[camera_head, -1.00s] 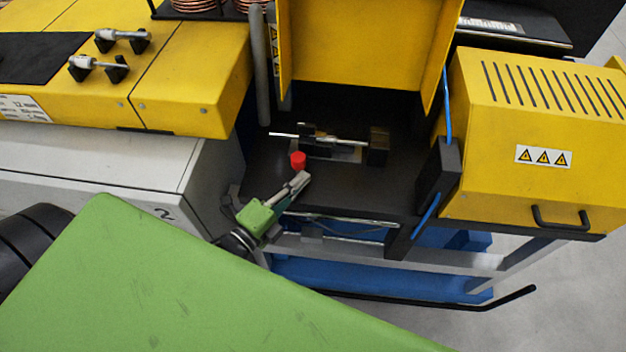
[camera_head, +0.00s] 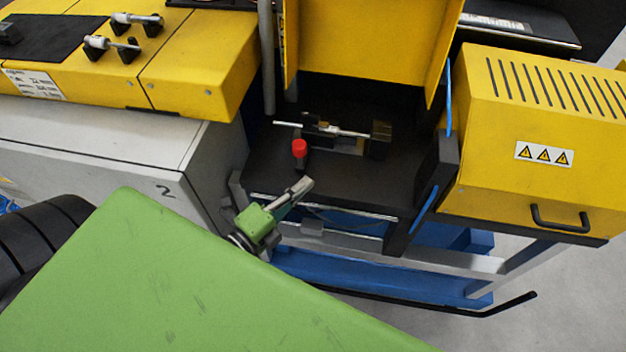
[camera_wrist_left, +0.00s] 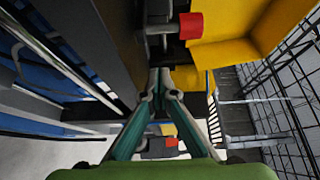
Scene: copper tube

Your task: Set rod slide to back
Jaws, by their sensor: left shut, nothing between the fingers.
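The rod assembly (camera_head: 340,132) sits on the dark machine bed under the raised yellow cover. A thin metal rod (camera_head: 288,124) runs across it between black blocks. A red knob (camera_head: 299,147) on a dark stem stands at its front left. My left gripper (camera_head: 306,183) is shut and empty, in front of and below the knob, with a small gap between them. In the left wrist view the gripper's fingers (camera_wrist_left: 159,75) meet, and the red knob (camera_wrist_left: 190,25) is beyond them, to the right. My right gripper is not in view.
A yellow housing (camera_head: 540,130) with a handle stands to the right. A dark upright block (camera_head: 447,160) with blue hoses is beside the bed. A grey cabinet (camera_head: 120,165) stands to the left. The bed's front part (camera_head: 340,185) is clear.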

